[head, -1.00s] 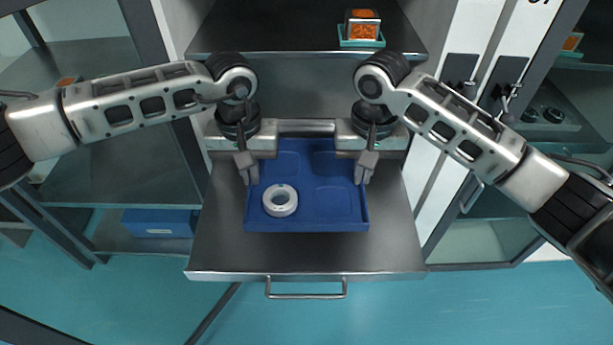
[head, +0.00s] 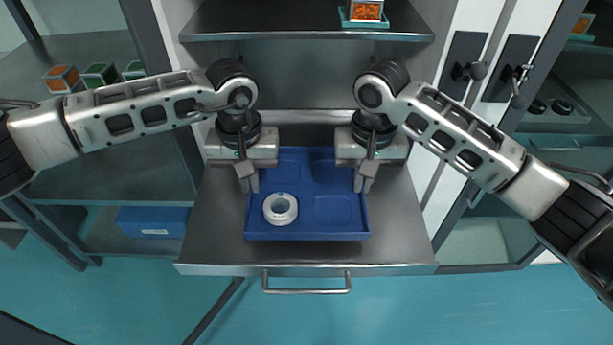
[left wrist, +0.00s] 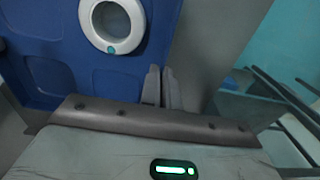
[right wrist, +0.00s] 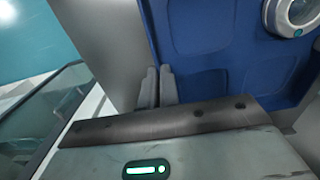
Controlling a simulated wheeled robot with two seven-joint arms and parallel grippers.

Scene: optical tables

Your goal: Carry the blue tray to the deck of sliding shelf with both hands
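The blue tray (head: 335,212) is over the pulled-out grey deck of the sliding shelf (head: 405,235). I cannot tell whether it touches the deck or hangs just above it. A white ring-shaped part (head: 280,209) lies in the tray's front left. My left gripper (head: 248,182) is shut on the tray's left wall, and my right gripper (head: 364,182) is shut on its right wall. In the left wrist view the fingers (left wrist: 160,88) pinch the tray wall; in the right wrist view the fingers (right wrist: 158,87) do the same. The tray looks about level.
A handle (head: 306,287) runs along the deck's front edge. An upper shelf (head: 250,22) behind carries an orange-filled box (head: 365,10). Side cabinets hold small boxes (head: 62,79) and a blue bin (head: 153,221). Bare deck shows on both sides of the tray.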

